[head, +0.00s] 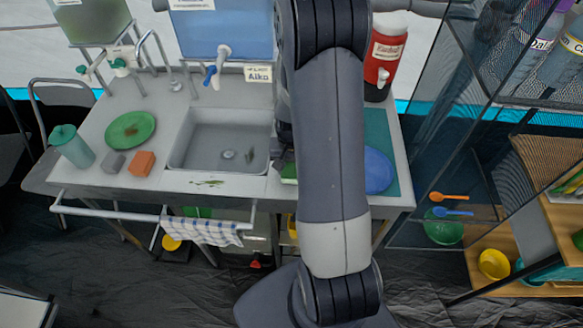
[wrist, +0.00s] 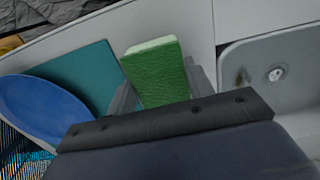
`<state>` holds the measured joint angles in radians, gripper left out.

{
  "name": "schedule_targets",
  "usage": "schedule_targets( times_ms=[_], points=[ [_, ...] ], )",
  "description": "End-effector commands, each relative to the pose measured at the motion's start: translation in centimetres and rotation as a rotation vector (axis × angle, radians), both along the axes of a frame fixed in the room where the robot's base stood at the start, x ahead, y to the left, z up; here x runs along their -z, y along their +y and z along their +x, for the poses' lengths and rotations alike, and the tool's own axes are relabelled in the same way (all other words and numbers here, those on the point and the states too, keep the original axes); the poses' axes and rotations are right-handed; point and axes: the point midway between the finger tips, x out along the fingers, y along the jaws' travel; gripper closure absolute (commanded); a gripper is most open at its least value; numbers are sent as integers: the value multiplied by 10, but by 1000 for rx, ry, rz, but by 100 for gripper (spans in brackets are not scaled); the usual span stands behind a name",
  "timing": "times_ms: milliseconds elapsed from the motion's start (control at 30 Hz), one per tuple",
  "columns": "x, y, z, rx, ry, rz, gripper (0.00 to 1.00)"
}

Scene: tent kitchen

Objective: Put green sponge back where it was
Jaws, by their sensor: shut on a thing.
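The green sponge (wrist: 158,72) stands between the two grey fingers of my gripper (wrist: 162,85) in the wrist view. The fingers are shut on its sides, and its paler top edge points away from the wrist. In the head view, a small part of the green sponge (head: 289,173) shows at the left edge of my arm, just right of the sink (head: 222,165). My arm hides most of the gripper there. I cannot tell whether the sponge touches the counter.
An orange sponge (head: 141,163) and a grey sponge (head: 112,161) lie left of the sink, near a green plate (head: 131,130) and a teal pitcher (head: 71,146). A blue plate (head: 378,170) lies on a teal mat (head: 378,127) at right. A mesh-sided shelf (head: 440,130) stands further right.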

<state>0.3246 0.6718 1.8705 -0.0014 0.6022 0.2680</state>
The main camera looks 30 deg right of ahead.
Motion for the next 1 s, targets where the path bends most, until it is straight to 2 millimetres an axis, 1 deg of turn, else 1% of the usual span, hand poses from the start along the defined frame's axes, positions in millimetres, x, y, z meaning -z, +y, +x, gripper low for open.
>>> schedule_targets(
  times_ms=[100, 367, 500, 533, 800, 1000],
  points=[
    [9, 0, -1, 0, 1, 1, 72],
    [10, 0, 0, 0, -2, -1, 72],
    [15, 0, 0, 0, -1, -1, 72],
    [14, 0, 0, 0, -1, -1, 50],
    [13, 0, 0, 0, -1, -1, 29],
    [13, 0, 0, 0, -1, -1, 29]
  ],
)
